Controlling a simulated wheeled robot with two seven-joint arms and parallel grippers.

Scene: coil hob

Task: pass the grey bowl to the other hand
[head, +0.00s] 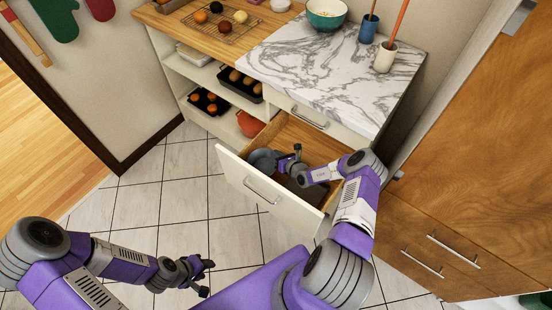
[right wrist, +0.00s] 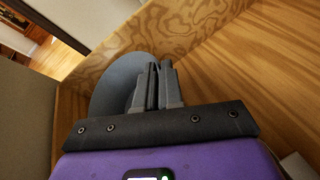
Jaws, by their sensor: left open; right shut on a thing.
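The grey bowl (head: 263,159) is inside the open drawer (head: 232,161), near its left end in the head view. My right gripper (head: 290,159) reaches into the drawer and is shut on the bowl's rim. In the right wrist view the bowl (right wrist: 112,84) shows behind and to the left of the closed fingers (right wrist: 155,85), which hide part of it. My left gripper (head: 207,277) is open and empty, low over the tiled floor, apart from the drawer and the bowl.
The drawer sticks out under the marble counter (head: 330,62). A teal bowl (head: 326,14), a blue cup (head: 368,29) and a white cup (head: 384,58) stand on top. Shelves with trays (head: 240,88) are left of it. A wooden cabinet (head: 480,140) stands right. Floor tiles at left are clear.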

